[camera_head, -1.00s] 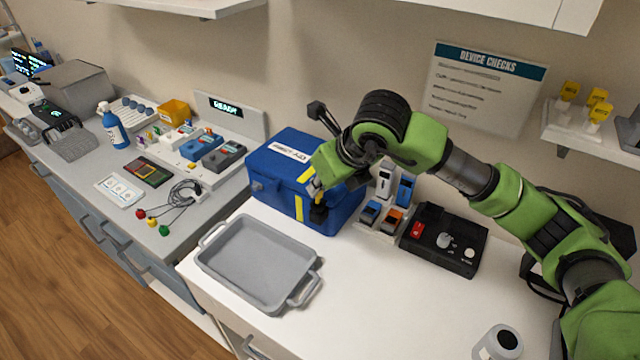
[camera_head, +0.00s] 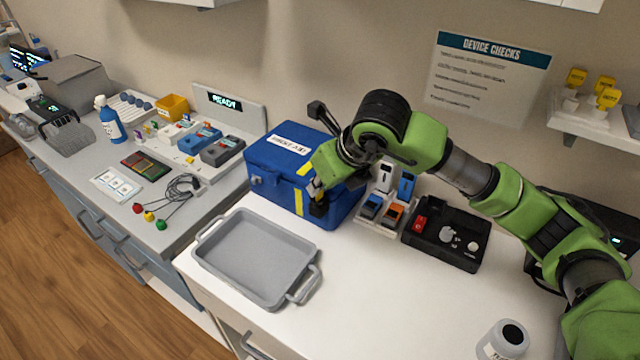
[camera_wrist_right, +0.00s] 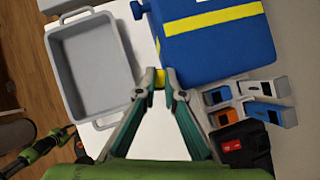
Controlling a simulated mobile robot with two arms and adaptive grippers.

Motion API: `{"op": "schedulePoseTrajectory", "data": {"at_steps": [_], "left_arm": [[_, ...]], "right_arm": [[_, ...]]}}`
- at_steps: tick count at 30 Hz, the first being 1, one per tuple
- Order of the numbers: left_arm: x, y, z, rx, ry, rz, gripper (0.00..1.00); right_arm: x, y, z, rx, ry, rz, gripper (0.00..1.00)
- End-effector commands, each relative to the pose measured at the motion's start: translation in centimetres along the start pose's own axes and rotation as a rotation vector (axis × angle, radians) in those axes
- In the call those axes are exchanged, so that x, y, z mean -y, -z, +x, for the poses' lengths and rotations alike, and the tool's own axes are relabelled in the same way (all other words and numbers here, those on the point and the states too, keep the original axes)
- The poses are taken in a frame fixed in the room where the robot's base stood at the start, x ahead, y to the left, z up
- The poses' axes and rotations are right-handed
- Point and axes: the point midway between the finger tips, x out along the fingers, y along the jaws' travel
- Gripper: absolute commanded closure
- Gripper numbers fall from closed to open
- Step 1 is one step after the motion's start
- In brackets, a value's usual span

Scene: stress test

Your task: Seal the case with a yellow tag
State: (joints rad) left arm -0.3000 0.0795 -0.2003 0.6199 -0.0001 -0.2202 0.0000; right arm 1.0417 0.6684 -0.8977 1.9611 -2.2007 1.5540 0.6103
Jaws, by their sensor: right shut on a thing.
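The blue case (camera_head: 280,175) stands closed at the back of the white counter, with a white label on its lid and yellow stripes. My right gripper (camera_head: 318,205) is at the case's front right side. In the right wrist view the case (camera_wrist_right: 220,45) lies just beyond the fingertips (camera_wrist_right: 160,78), which are shut on a small yellow piece, seemingly a yellow tag (camera_wrist_right: 160,79). Whether it touches the case I cannot tell. More yellow tags (camera_head: 576,77) stand on the wall shelf at right.
A grey tray (camera_head: 255,258) lies in front of the case. A rack of small devices (camera_head: 385,205) and a black device with a red switch (camera_head: 445,235) stand to its right. Bare counter lies between.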

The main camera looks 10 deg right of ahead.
Motion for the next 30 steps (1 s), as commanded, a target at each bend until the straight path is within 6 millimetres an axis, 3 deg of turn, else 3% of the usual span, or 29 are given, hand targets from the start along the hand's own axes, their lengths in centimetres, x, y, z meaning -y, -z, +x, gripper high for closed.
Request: {"op": "schedulePoseTrajectory", "data": {"at_steps": [8, 9, 11, 23, 30], "left_arm": [[0.0, 0.0, 0.0, 0.000, 0.000, 0.000, 0.74], [0.0, 0.0, 0.0, 0.000, 0.000, 0.000, 0.74], [0.0, 0.0, 0.0, 0.000, 0.001, 0.000, 0.74], [0.4, -0.1, 0.0, 0.001, 0.004, 0.000, 0.74], [0.2, -0.1, 0.0, 0.000, 0.002, 0.000, 0.74]], "right_arm": [[0.0, 0.0, 0.0, 0.000, 0.000, 0.000, 0.99], [0.0, 0.0, 0.0, 0.000, 0.000, 0.000, 0.86], [0.0, 0.0, 0.0, 0.000, 0.000, 0.000, 0.72], [0.0, -0.1, -0.4, 0.002, 0.000, 0.000, 0.72], [0.1, -0.2, -4.3, 0.006, 0.001, -0.001, 0.72]]}}
